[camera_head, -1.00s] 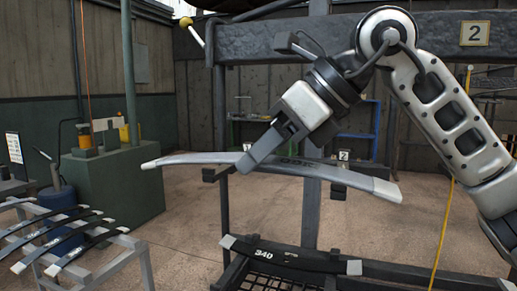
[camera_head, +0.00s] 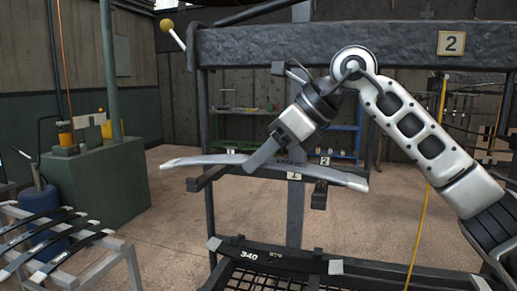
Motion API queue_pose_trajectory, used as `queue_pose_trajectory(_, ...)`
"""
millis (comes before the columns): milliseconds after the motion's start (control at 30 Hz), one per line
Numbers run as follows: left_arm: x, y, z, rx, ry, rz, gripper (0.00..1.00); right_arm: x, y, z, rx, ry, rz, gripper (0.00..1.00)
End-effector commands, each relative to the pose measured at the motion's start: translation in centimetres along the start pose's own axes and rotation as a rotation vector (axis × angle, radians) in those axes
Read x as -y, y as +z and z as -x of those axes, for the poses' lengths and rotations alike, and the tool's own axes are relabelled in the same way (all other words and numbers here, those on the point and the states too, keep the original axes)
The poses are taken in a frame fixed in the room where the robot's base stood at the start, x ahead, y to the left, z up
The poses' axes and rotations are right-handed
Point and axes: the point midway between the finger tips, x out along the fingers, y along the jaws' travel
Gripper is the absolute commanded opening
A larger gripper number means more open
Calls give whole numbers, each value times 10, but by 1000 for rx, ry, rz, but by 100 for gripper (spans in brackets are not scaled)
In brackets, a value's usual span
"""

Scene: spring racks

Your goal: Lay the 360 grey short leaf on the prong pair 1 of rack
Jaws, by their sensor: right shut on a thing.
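The long, slightly arched grey leaf (camera_head: 205,160) has pale ends and spans left to right in front of the rack (camera_head: 400,47). My right gripper (camera_head: 258,163) is shut on it near its middle, reaching down from the upper right. Two dark prongs show at the leaf's level, a left one (camera_head: 203,179) and a right one (camera_head: 319,196), with a plate marked 1 (camera_head: 294,176) between them. The leaf lies across above both prongs. I cannot tell whether it touches them. Any number on the leaf is not readable. My left gripper is not in view.
A dark leaf marked 340 (camera_head: 290,262) lies low on the rack. A plate marked 2 (camera_head: 325,161) shows behind. Several dark leaves lie on a grey stand (camera_head: 122,258) at lower left. A green cabinet (camera_head: 100,185) stands behind it. A yellow line (camera_head: 424,215) hangs at right.

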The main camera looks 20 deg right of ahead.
Motion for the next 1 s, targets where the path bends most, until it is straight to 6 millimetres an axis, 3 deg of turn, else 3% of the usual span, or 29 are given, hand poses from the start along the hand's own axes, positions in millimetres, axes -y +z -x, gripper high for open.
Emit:
queue_pose_trajectory(467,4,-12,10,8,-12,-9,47,42,2,3,8,-3,0,11)
queue_pose_trajectory(633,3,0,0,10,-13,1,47,41,-11,-11,7,-3,3,11)
queue_pose_trajectory(1000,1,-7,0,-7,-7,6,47,41,-18,-18,9,-4,3,11)
